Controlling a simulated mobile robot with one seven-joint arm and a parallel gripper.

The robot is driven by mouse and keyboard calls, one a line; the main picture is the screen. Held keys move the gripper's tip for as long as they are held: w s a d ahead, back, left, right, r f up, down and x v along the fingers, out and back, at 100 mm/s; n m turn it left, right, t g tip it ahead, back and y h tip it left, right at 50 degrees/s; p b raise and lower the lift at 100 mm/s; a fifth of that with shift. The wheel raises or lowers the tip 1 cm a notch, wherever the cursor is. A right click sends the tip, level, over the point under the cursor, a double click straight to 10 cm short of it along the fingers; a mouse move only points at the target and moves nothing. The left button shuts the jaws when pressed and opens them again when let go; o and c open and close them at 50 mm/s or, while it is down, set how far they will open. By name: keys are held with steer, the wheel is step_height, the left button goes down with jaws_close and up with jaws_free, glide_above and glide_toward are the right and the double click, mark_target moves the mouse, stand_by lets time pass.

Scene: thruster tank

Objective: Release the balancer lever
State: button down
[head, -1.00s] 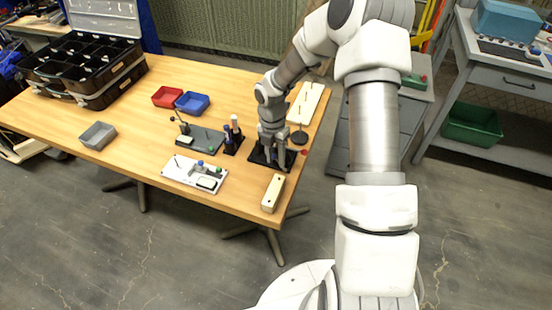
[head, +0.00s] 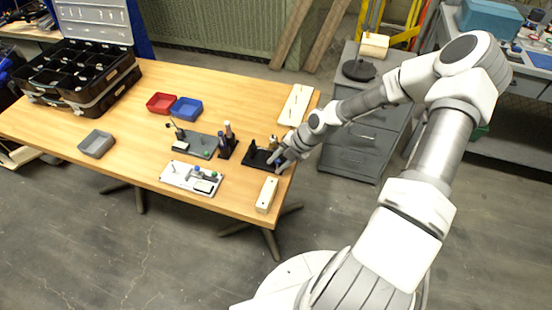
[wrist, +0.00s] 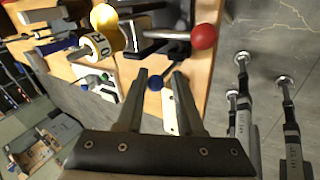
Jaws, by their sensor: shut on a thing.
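A black fixture (head: 262,156) lies near the right end of the table. In the wrist view it carries a lever with a red ball knob (wrist: 204,36). A blue ball knob (wrist: 155,82) sits between my fingers. My gripper (wrist: 160,76) is shut on this blue knob; it also shows in the head view (head: 279,162), coming in low from the right at the fixture's right edge. My wrist hides part of the fixture in the head view. I cannot tell which knob belongs to the balancer lever.
A pale block (head: 267,194) lies in front of the fixture and a pale board (head: 298,104) behind it. A white tray (head: 178,180) and dark holders (head: 225,147) stand left. A grey cabinet (head: 350,150) is close right, with a dark disc (head: 358,70) over its top.

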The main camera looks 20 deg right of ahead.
steer(key=shift+s+a+t+y, duration=0.1)
steer(key=shift+t+y, duration=0.2)
steer(key=shift+y, duration=0.2)
steer(key=shift+c, duration=2.3)
jaws_free()
steer(key=shift+d+r, duration=0.3)
steer(key=shift+d, duration=0.1)
steer(key=p+v, duration=0.2)
steer(key=v, duration=1.4)
steer(key=shift+s+r, duration=0.2)
steer(key=shift+r, duration=0.05)
